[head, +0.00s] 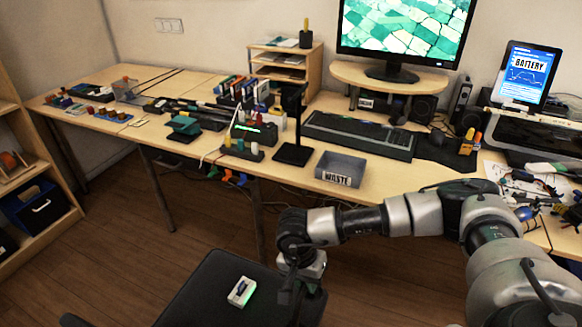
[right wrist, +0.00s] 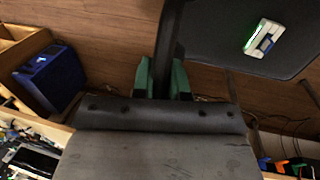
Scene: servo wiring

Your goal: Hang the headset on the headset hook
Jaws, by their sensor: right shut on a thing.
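My right gripper (head: 287,287) points down at the right side of the black chair seat. In the right wrist view its green-padded fingers (right wrist: 161,82) are shut on a long, dark, slightly curved band, which looks like part of the headset (right wrist: 173,45). The band runs from between the fingers to the top edge of that view; its far end is out of frame. In the head view the held thing is dark against the dark seat and hard to make out. My left gripper is not in view.
A white and green box (head: 242,291) lies on the chair seat (head: 205,291). The desk (head: 345,190) behind holds a grey waste bin (head: 340,168), a black stand (head: 293,154), a keyboard (head: 360,135) and a monitor (head: 405,30). Open floor lies left of the chair.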

